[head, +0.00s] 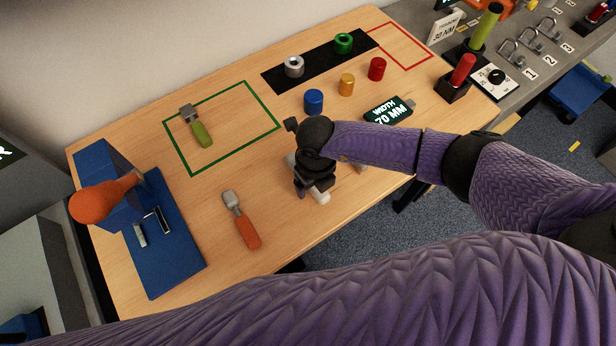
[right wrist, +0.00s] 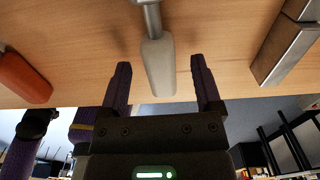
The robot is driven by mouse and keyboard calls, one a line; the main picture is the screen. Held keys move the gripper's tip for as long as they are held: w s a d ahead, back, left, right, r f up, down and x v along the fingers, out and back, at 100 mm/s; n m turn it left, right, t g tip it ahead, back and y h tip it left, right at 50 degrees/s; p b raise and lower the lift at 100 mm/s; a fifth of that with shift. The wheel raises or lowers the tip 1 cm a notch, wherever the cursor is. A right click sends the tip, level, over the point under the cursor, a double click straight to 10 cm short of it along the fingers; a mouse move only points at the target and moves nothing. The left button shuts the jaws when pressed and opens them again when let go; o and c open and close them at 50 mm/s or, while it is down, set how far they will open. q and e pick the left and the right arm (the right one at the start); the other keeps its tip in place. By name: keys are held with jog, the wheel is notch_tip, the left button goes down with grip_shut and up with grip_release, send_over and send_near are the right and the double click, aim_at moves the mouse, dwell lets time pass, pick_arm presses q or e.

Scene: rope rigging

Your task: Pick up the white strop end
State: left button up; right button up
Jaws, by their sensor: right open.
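A white handle-like piece (right wrist: 158,66), which I take for the white strop end, hangs or lies at the wooden table (right wrist: 90,55) in the right wrist view, with a grey metal neck behind it. My right gripper (right wrist: 160,85) is open, with one finger on each side of the white piece and gaps between. In the head view the right gripper (head: 316,185) is over the table's front part, and only a small white end (head: 321,197) shows below it; the rest is hidden. My left gripper is not in view.
An orange-handled tool (head: 242,220) lies left of the gripper, and a green-handled tool (head: 197,127) lies in a green outline. Blue (head: 313,101), yellow (head: 346,85) and red (head: 377,69) cylinders stand behind. A grey metal block (right wrist: 286,45) is right of the white piece.

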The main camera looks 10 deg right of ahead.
grip_shut()
dwell(0.3)
jog(key=d+r+n, duration=0.2)
jog(key=r+n, duration=0.9)
jog(key=n, duration=0.4)
jog(key=d+r+n, duration=0.3)
jog(key=r+n, duration=0.9)
jog(key=n, duration=0.4)
jog(key=shift+w+r+n, duration=0.2)
jog(key=shift+w+n, duration=0.05)
jog(key=shift+n, duration=0.05)
